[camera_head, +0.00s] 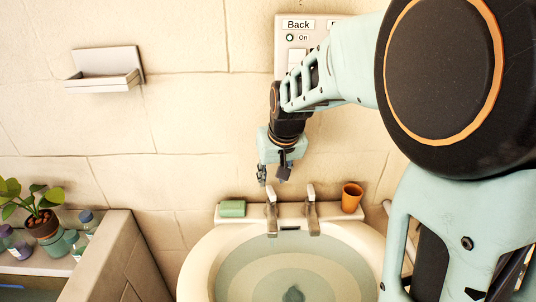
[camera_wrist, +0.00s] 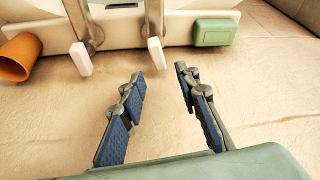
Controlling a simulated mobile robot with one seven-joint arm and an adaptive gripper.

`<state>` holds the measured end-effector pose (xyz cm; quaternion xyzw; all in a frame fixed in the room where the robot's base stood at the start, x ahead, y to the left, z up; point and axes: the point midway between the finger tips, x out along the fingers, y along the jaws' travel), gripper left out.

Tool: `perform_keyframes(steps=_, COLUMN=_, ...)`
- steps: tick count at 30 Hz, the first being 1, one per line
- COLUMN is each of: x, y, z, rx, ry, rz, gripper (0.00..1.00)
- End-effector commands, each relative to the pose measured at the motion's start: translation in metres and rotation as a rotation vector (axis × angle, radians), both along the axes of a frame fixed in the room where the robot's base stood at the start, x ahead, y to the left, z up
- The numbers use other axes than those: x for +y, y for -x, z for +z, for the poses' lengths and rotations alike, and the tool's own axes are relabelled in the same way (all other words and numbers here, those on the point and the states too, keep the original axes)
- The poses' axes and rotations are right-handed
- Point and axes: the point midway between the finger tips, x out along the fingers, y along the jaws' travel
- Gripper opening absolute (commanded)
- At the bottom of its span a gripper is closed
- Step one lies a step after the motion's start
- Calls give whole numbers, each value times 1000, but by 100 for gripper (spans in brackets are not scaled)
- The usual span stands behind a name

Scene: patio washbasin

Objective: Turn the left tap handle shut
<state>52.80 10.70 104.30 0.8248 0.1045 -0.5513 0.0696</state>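The left tap has a white lever handle (camera_head: 270,195) on a grey metal body (camera_head: 271,222) at the back of the basin. In the wrist view, which is turned round, this handle (camera_wrist: 156,58) is beside the green block. My gripper (camera_head: 273,174) is above the left tap, near the wall. In the wrist view my gripper (camera_wrist: 159,76) is open and empty, its fingers spread. The left handle is just beyond the fingertips, apart from them. The right tap handle (camera_head: 311,192) is beside it and also shows in the wrist view (camera_wrist: 80,59).
A green block (camera_head: 232,208) lies left of the taps and an orange cup (camera_head: 352,197) stands right. The basin (camera_head: 203,256) is below, with pale blue-green inside. A switch panel (camera_head: 308,24) and a shelf (camera_head: 104,80) are on the wall. A potted plant (camera_head: 42,222) and bottles stand left.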

Motion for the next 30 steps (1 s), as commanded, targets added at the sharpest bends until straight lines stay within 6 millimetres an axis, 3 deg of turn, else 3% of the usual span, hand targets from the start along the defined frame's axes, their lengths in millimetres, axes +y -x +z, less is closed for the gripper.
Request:
perform_keyframes(steps=3, x=2, y=-8, z=-22, rx=4, ry=1, rz=0, gripper=30)
perform_keyframes(steps=9, x=5, y=-17, z=-42, rx=2, ry=1, rz=1, gripper=30)
perform_keyframes(steps=20, x=5, y=-19, z=-48, rx=-1, ry=0, rz=2, gripper=30)
perform_keyframes(steps=30, x=5, y=-19, z=-48, rx=0, ry=1, rz=2, gripper=0)
